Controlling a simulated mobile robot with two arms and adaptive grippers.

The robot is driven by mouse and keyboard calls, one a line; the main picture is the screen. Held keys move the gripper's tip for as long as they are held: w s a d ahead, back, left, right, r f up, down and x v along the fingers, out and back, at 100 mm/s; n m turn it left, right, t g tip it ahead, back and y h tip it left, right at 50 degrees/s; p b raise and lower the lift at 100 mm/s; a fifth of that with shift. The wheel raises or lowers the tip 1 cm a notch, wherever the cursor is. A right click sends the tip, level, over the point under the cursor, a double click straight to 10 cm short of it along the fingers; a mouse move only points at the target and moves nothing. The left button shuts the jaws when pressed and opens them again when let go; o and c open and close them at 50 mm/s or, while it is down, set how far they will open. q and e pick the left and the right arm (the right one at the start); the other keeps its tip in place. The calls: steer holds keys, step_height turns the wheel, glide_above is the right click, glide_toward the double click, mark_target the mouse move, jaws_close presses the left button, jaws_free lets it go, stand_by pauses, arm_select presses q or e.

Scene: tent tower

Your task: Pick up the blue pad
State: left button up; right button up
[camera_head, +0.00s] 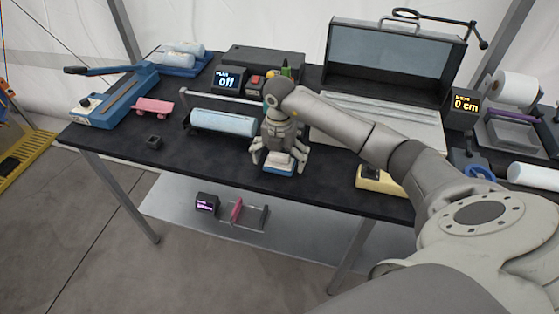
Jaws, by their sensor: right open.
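The blue pad (279,168) lies on the dark table near its front edge, with a whitish part on top of it. My right gripper (279,160) points down over it, its fingers spread on either side of the pad. The fingers hide part of the pad, and I cannot tell whether they touch it. My left gripper is not in the view.
Close left of the gripper a pale blue roll (223,122) sits in a holder. A yellow block (380,181) stands to the right, under my arm. An open case (390,75) stands behind.

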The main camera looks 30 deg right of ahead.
mark_target(279, 154)
steer(key=c, duration=1.1)
steer(key=shift+r, duration=0.15)
steer(key=shift+r+b, duration=0.25)
steer(key=shift+b, duration=0.05)
step_height(279, 154, up, 2)
steer(key=shift+r+b, duration=0.15)
steer(key=shift+b, duration=0.55)
steer(key=s+r+b, duration=0.1)
steer(key=s+r, duration=0.2)
steer(key=s, duration=0.1)
steer(key=s+a+r, duration=0.1)
steer(key=s+r, duration=0.2)
steer(key=s, duration=0.2)
steer(key=s+r+b, duration=0.1)
steer(key=s+r, duration=0.3)
steer(key=s, duration=0.1)
steer(key=shift+a+b, duration=0.3)
